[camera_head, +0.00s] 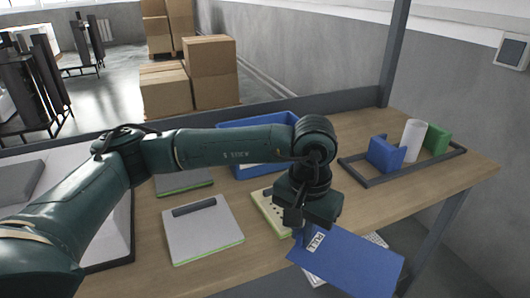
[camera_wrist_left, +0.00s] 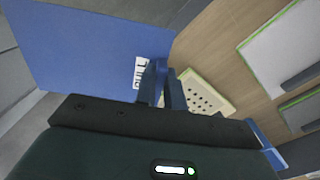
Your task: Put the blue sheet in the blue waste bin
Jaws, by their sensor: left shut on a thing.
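The blue sheet (camera_head: 350,266) is a flat panel with a white label reading PULL near one corner. My left gripper (camera_head: 303,230) is shut on that labelled corner, and the sheet hangs out past the front edge of the table. In the left wrist view the sheet (camera_wrist_left: 85,48) spreads to the left of the shut fingers (camera_wrist_left: 162,88). A blue open container (camera_head: 233,126) stands on the table behind my left arm, partly hidden by it. I cannot tell whether it is the waste bin. My right gripper is not in view.
A wooden table (camera_head: 440,160) carries a grey panel (camera_head: 202,236) and a perforated pale block (camera_head: 268,213) near the gripper. A dark rack holds a blue block (camera_head: 386,155), a white cylinder (camera_head: 414,140) and a green block (camera_head: 437,139). Cardboard boxes (camera_head: 210,75) stand behind.

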